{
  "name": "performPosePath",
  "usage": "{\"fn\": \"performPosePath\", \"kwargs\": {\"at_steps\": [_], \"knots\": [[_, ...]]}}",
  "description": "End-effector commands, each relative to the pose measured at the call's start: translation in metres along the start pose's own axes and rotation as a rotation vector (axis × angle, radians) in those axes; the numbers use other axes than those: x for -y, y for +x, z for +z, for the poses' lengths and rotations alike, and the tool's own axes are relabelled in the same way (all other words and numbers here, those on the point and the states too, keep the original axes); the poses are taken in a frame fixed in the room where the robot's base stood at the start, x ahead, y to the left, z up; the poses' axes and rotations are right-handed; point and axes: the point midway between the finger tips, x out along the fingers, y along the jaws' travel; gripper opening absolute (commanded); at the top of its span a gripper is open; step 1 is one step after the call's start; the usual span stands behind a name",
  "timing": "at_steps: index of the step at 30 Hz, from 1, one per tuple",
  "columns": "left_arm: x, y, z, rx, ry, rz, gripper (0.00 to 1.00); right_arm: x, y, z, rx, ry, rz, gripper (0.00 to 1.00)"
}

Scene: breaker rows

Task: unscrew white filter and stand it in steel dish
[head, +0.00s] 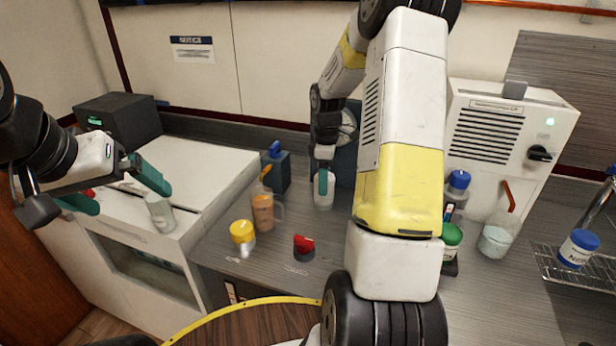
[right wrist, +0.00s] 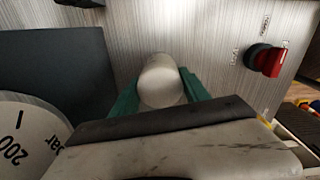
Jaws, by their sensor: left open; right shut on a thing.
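The white filter (right wrist: 160,82) is a pale rounded cylinder between the green fingers of my right gripper (right wrist: 158,98) in the right wrist view. My right gripper is shut on it. In the head view that gripper (head: 323,186) is in front of a dark upright panel, and the white filter (head: 322,200) shows only in part by its teal finger. I cannot tell whether the filter is still threaded on. My left gripper (head: 118,190) is open and empty at the left, over the white cabinet. I cannot make out a steel dish; my right arm hides part of the counter.
A clear bottle (head: 160,212) is near my left gripper.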

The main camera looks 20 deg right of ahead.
Motion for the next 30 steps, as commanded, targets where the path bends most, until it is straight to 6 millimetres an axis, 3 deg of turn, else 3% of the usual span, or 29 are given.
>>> {"fn": "performPosePath", "kwargs": {"at_steps": [17, 20, 22, 29, 30], "knots": [[0.0, 0.0001, 0.0, 0.0, 0.0, 0.0, 0.99, 0.0003, 0.0008, 0.0007, -0.001, -1.032, -0.002, 0.18], [0.0, -0.0001, 0.0, 0.0, 0.0, 0.0, 0.99, -0.0003, 0.0002, -0.0004, 0.002, -1.162, -0.001, 0.4], [0.0, -0.0001, 0.0, 0.0, 0.0, 0.0, 0.99, -0.0012, -0.0005, -0.0026, 0.002, -1.212, 0.002, 0.49], [0.0, 0.0, 0.0, 0.0, 0.0, 0.0, 0.99, -0.0017, -0.0005, -0.0058, 0.001, -1.237, 0.007, 0.53], [0.0, 0.0, 0.0, 0.0, 0.0, 0.0, 0.99, -0.0019, -0.0003, -0.0061, 0.001, -1.237, 0.008, 1.0]]}}
